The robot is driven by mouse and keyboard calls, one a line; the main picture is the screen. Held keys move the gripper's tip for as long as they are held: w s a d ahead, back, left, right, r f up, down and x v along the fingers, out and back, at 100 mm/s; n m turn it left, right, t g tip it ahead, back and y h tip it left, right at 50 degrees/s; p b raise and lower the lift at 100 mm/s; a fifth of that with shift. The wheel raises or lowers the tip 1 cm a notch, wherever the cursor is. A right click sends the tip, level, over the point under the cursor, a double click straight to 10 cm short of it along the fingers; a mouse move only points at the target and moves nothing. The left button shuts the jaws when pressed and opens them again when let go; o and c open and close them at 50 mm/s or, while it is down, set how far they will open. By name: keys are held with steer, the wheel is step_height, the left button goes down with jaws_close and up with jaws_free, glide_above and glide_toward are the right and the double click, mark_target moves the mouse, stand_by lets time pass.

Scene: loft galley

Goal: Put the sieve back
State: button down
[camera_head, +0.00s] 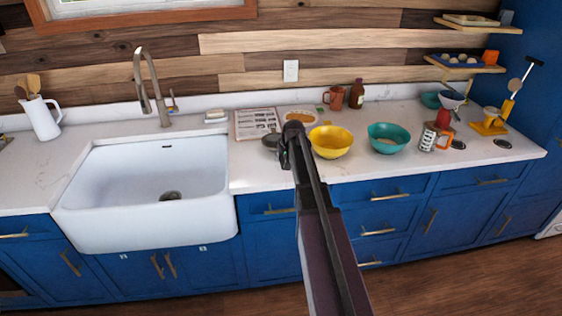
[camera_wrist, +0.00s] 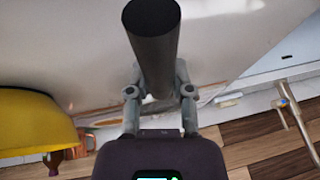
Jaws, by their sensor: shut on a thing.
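My gripper (camera_head: 290,146) is over the counter, left of the yellow bowl. In the wrist view its two fingers (camera_wrist: 160,92) are shut on a dark grey cylinder (camera_wrist: 155,50), which looks like a thick handle or tube. A flat grey round part (camera_head: 271,141) shows just left of my gripper in the head view. I cannot tell whether it belongs to the held thing. No sieve mesh is clear in either view, so I cannot tell whether the held thing is the sieve. A pale cone-shaped utensil (camera_head: 452,98) stands at the right by a green bowl.
The yellow bowl (camera_head: 331,142) is close beside my gripper, with a teal bowl (camera_head: 388,138) further right. A patterned can (camera_head: 428,138) and a yellow stand (camera_head: 489,125) are near the right end. The white sink (camera_head: 150,190) lies left.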

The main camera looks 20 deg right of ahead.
stand_by(0.3)
steer(key=c, duration=0.5)
jaws_free()
steer(key=shift+r, duration=0.15)
steer(key=p+v, duration=1.1)
steer(key=shift+s+r, duration=0.2)
steer(key=shift+r, duration=0.15)
steer(key=shift+a, duration=0.1)
stand_by(0.4)
